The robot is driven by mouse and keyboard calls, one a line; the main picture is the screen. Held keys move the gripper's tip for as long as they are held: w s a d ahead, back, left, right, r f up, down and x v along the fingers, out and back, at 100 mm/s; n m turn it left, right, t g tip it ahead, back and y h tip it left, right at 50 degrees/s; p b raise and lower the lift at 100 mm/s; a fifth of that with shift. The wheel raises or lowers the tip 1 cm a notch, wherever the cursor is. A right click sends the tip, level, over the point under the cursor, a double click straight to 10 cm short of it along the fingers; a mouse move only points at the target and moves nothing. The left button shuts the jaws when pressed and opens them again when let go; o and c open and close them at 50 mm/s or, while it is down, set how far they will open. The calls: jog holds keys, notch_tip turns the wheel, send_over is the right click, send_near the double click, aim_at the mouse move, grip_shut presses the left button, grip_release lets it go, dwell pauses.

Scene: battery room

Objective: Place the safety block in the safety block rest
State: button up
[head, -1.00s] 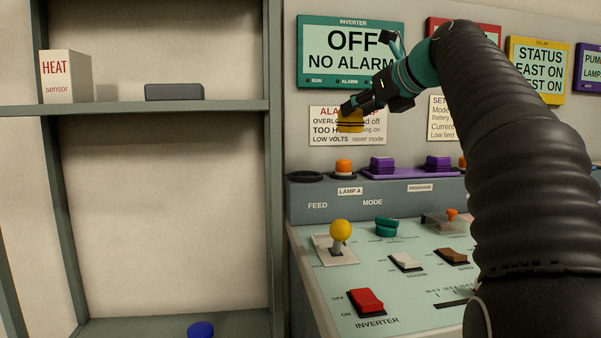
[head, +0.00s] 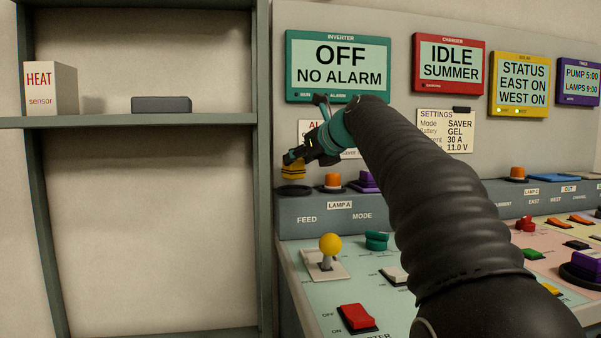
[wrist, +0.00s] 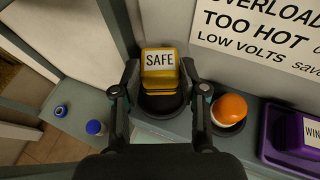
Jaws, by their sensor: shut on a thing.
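The safety block is a yellow block with dark bands, seen in the head view (head: 293,171). In the wrist view its top (wrist: 160,60) carries a white "SAFE" label. My gripper (head: 297,160) is shut on it, with one finger on each side in the wrist view (wrist: 160,80). A round black rest (head: 295,190) sits at the left end of the console's raised ledge. The block is directly over this rest (wrist: 161,104), at or just above it; I cannot tell whether they touch.
An orange lamp (head: 333,181) stands just right of the rest, then a purple block (head: 366,181). The wall panel is close behind. A shelf unit (head: 130,121) stands to the left. A yellow-knobbed lever (head: 330,244) rises from the console below.

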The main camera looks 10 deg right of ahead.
jog(key=shift+f+b, duration=0.3)
jog(key=shift+f, duration=1.05)
jog(key=shift+f, duration=0.15)
jog(key=o, duration=1.2)
jog(key=shift+c, duration=0.2)
jog(key=shift+s+d+r, duration=0.1)
jog(key=shift+s+r, duration=0.1)
jog(key=shift+r, duration=0.1)
jog(key=v, duration=1.1)
jog(key=shift+s, duration=0.2)
jog(key=shift+d, duration=0.1)
